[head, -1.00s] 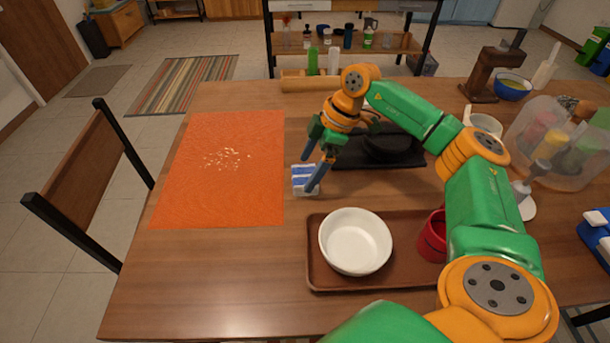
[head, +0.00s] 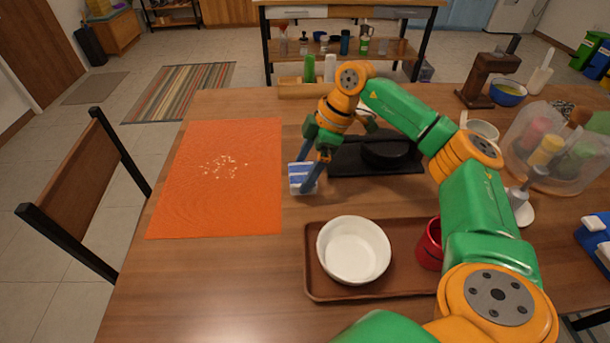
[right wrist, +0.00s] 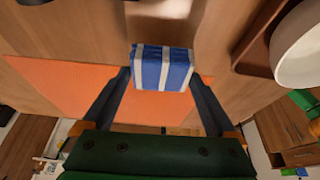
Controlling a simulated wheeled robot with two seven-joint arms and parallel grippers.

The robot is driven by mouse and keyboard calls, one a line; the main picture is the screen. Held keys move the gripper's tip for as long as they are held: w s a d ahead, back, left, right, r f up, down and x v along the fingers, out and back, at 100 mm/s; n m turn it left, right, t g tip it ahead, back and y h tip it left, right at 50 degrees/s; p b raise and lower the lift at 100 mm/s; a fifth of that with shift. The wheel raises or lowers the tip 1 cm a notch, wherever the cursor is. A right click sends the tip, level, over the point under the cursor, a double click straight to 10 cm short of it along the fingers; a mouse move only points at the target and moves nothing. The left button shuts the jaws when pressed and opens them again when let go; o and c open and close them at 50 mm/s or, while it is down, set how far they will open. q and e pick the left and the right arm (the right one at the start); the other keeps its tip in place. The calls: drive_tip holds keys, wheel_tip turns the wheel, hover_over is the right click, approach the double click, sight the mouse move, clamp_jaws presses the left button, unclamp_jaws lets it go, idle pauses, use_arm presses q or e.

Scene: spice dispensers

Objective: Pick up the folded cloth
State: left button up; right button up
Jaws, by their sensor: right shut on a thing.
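The folded cloth (head: 301,171) is blue with white stripes and sits just right of the orange mat (head: 215,195). My right gripper (head: 310,187) points down with its fingers at the cloth's sides. In the right wrist view, the cloth (right wrist: 163,68) is between the two fingertips of the right gripper (right wrist: 160,77), which is shut on it. The cloth looks at most slightly above the table (head: 180,290); the exact gap cannot be told. My left gripper is not in view.
Pale bits lie on the mat. A brown tray (head: 330,291) with a white bowl (head: 353,250) and a red mug (head: 430,245) is in front of the cloth. A black pan (head: 385,152) on a dark board is behind right. Bare table lies front left.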

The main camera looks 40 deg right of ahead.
drive_tip(key=s+a+r+p, duration=0.2)
drive_tip(key=s+a+r, duration=0.5)
drive_tip(key=s+r, duration=0.3)
drive_tip(key=shift+s+a+p, duration=0.25)
drive_tip(key=shift+s+p, duration=0.1)
drive_tip(key=shift+s, duration=0.6)
